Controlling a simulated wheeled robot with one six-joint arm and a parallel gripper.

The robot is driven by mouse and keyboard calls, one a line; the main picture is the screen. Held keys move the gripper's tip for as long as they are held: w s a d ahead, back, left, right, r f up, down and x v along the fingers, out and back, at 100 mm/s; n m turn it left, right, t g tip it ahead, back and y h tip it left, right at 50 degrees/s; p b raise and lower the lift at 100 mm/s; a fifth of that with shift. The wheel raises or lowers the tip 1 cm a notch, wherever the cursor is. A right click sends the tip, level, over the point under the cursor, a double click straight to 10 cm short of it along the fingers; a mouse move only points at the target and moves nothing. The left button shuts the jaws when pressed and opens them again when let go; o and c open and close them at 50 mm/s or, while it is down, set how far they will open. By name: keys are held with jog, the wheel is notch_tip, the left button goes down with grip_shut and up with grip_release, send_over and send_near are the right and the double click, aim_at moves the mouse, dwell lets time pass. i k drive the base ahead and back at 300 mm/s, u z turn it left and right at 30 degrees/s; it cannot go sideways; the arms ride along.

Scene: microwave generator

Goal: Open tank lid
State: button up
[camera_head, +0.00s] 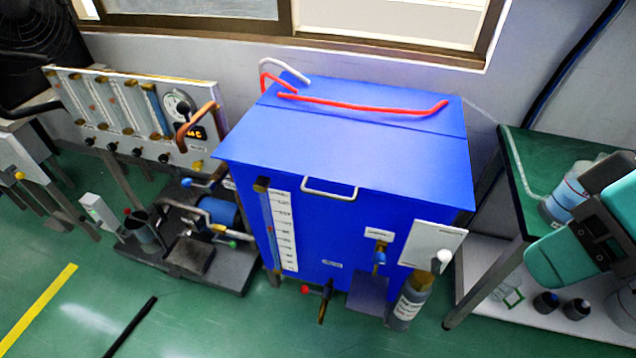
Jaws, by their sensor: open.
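The blue tank (340,240) stands in the middle of the view against the wall. Its flat blue lid (350,155) lies shut over the top, with a seam running across towards the back. A pale bar handle (330,192) sits at the lid's front edge. My gripper is not in view. Teal and grey parts of my arm show at the right edge, apart from the tank and lid.
Red hoses (365,106) lie on the tank's rear top, behind the seam. A panel with gauges (140,115) and pump equipment stand left. A green-topped table (530,185) with bottles stands right. Green floor is open in front at left.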

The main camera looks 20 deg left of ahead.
aim_at(408, 164)
jog(key=z, duration=1)
jog(key=k, duration=0.65)
